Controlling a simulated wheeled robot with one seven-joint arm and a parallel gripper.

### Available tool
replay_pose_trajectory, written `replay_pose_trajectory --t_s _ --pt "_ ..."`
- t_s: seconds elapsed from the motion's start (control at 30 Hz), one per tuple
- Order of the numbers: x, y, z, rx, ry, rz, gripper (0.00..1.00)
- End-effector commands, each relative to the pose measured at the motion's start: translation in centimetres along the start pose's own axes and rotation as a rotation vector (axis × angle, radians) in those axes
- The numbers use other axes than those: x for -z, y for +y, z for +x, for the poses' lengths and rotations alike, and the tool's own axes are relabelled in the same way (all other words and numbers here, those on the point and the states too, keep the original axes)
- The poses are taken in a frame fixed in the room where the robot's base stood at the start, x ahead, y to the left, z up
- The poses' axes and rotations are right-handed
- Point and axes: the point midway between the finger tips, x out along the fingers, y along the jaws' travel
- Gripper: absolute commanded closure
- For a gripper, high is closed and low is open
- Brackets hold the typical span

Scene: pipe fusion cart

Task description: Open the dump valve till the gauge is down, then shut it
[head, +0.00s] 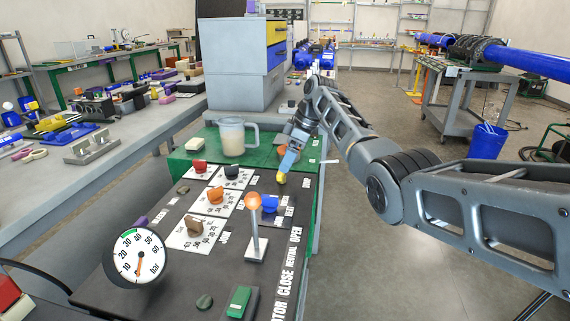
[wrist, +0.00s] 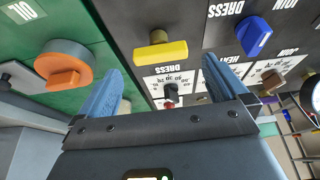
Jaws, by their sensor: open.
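The round white gauge (head: 137,257) stands at the front left of the black panel; its orange needle seems to point down near the low end, but the exact reading is too small to tell. My gripper (head: 285,170) is over the panel's far right corner, pointing down, at the yellow knob (head: 281,179). In the wrist view my gripper (wrist: 160,68) is open and empty, and the yellow knob (wrist: 160,52) shows just beyond and between its blue fingertips. I cannot tell contact.
A lever with an orange ball (head: 252,201) stands upright beside the blue knob (head: 269,203). Red (head: 199,167), black and brown knobs sit on white dials. An orange knob (wrist: 65,66) is on the green surface. A clear jug (head: 233,138) stands behind the panel.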

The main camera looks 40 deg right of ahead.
Motion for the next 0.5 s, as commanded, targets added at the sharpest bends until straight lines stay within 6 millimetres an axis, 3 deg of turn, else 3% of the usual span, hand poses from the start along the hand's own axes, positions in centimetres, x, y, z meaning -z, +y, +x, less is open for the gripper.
replay_pose_trajectory --t_s 0.2,0.5 --pt "0.0 0.0 -2.9 -0.001 0.000 -0.001 0.00" --pt "0.0 0.0 -3.6 0.000 -0.001 -0.001 0.00"
